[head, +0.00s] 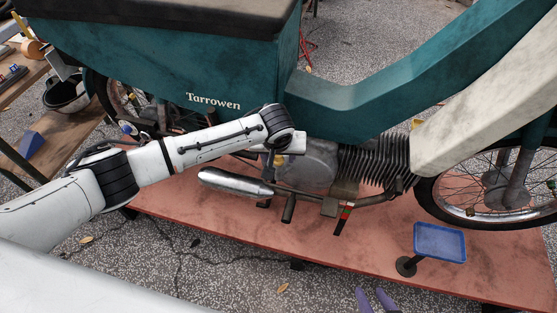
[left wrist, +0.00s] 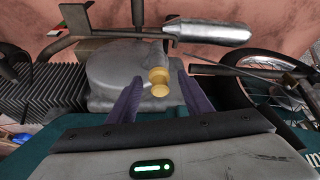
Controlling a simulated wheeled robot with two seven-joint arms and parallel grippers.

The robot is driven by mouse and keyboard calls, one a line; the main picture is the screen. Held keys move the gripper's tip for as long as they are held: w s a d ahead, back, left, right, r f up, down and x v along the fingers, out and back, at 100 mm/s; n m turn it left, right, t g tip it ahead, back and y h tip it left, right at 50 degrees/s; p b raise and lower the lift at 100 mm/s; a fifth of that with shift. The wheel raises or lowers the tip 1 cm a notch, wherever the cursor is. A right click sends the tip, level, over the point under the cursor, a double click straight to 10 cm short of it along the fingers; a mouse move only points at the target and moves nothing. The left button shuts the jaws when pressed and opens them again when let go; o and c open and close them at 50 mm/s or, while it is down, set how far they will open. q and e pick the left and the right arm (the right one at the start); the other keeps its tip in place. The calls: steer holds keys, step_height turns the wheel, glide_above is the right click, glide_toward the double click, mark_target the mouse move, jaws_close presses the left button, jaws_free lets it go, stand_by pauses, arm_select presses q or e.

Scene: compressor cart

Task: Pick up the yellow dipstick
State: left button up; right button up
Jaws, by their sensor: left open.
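The yellow dipstick (left wrist: 158,80) shows in the left wrist view as a knobbed yellow cap at the grey engine cover (left wrist: 118,70). My left gripper (left wrist: 160,75) is open, with its purple fingers on either side of the cap and a gap visible to each. I cannot tell how deep the fingers reach around it. In the head view, my left gripper (head: 278,152) is at the engine and its fingers are mostly hidden; a small yellow spot shows beside it. My right gripper (head: 373,298) shows only as two purple fingertips, spread apart and empty, at the bottom edge.
The teal motorbike (head: 200,75) stands on a red platform (head: 320,245). A silver exhaust (head: 235,182) and finned cylinder (head: 370,170) are close to the left gripper. A blue tray (head: 440,242) stands on a post at the right. A workbench (head: 60,140) is at the left.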

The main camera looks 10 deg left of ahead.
arm_select(q)
steer(key=c, duration=1.1)
step_height(320, 180, up, 10)
steer(key=shift+r+p, duration=0.1)
steer(key=shift+p, duration=0.25)
steer(key=shift+r+p, duration=2.05)
steer(key=shift+r, duration=2.85)
